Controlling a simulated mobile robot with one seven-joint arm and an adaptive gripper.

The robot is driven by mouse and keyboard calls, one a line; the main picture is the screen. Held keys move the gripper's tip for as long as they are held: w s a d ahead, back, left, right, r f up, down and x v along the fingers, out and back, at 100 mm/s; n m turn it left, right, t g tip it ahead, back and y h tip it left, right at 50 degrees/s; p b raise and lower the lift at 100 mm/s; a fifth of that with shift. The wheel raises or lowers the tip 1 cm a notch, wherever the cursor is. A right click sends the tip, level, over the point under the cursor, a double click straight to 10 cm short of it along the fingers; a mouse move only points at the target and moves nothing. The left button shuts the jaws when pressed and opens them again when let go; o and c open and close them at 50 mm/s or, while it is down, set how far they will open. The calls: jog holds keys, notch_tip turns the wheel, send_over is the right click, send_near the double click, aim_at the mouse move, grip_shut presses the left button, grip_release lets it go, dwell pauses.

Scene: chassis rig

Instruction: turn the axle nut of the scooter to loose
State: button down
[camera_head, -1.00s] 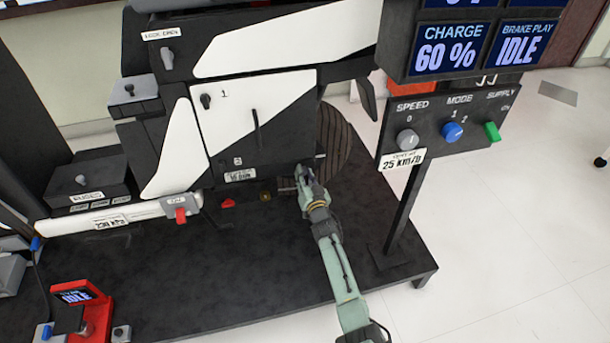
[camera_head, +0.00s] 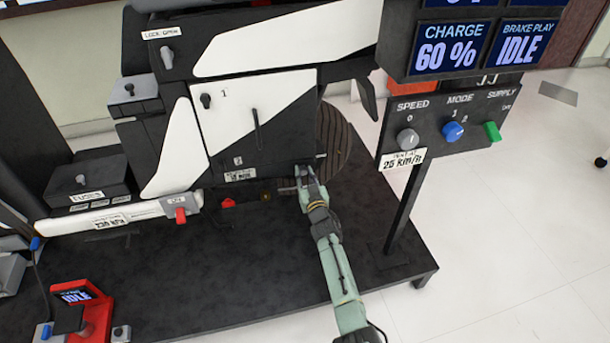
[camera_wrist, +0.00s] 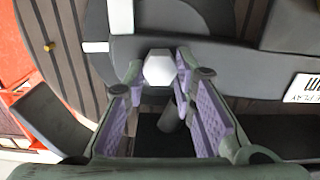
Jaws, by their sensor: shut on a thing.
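The axle nut (camera_wrist: 159,67) is a pale hexagonal nut in the wrist view, on the dark grey arm beside the wheel. My gripper (camera_wrist: 158,82) has one finger on each side of it, and the fingertips are shut on the nut. In the head view my gripper (camera_head: 307,177) reaches up to the lower right of the black and white scooter body (camera_head: 262,100), in front of the wheel (camera_head: 335,140). The nut is hidden there behind the fingers.
The scooter stands on a black platform (camera_head: 230,285). A control post with a speed knob (camera_head: 407,139), blue mode knob (camera_head: 453,131) and green supply switch (camera_head: 492,131) stands to the right of my arm. A red clamp unit (camera_head: 92,318) is at the front left.

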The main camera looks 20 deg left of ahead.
jog(key=n, duration=0.4)
jog(key=shift+a+n, duration=0.1)
jog(key=shift+n, duration=0.2)
jog(key=n, duration=0.4)
jog(key=shift+f+n+b, duration=0.1)
jog(key=shift+n+b, duration=0.2)
jog(key=shift+b, duration=0.05)
jog(key=n, duration=0.4)
jog(key=shift+s+f+b, duration=0.1)
jog(key=shift+b, duration=0.3)
jog(key=shift+n+b, duration=0.3)
jog(key=shift+n, duration=1.8)
jog(key=c, duration=1.3)
grip_release()
